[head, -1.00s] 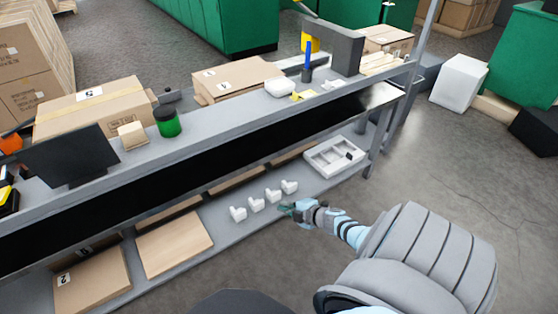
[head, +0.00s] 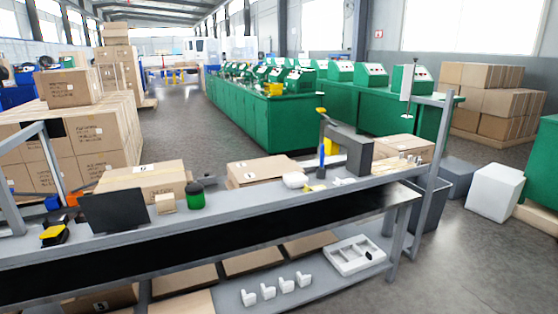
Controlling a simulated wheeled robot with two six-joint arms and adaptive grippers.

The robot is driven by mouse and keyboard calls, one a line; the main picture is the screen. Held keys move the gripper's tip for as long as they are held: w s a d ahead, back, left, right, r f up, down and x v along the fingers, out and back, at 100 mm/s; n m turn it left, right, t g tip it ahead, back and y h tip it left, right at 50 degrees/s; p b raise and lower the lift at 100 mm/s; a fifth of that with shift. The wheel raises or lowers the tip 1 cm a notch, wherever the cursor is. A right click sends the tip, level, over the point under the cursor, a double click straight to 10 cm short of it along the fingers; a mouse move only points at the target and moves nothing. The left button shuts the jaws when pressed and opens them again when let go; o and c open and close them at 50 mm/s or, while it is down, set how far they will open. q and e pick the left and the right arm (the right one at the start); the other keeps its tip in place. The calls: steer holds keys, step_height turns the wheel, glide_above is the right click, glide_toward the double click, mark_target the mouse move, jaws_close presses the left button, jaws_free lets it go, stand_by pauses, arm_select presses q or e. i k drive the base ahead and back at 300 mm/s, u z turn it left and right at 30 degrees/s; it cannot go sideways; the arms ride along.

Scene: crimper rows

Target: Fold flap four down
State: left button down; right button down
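Neither gripper is in the head view. No flap that I can pick out as flap four shows. A cardboard box (head: 150,181) with a small white number label, too small to read surely, sits at the back left of the long grey bench (head: 225,215). On the lower shelf, a labelled cardboard piece (head: 108,298) is cut off by the bottom edge.
The bench top holds a dark monitor-like panel (head: 114,212), a green jar (head: 195,197) and a grey press-like fixture (head: 352,153). Below are several small white parts (head: 268,292) and a white tray (head: 343,271). White and grey bins stand right; the floor at lower right is clear.

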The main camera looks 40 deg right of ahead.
mark_target(270, 171)
steer(key=z, duration=0.6)
steer(key=i, duration=1.45)
steer(key=u, duration=0.35)
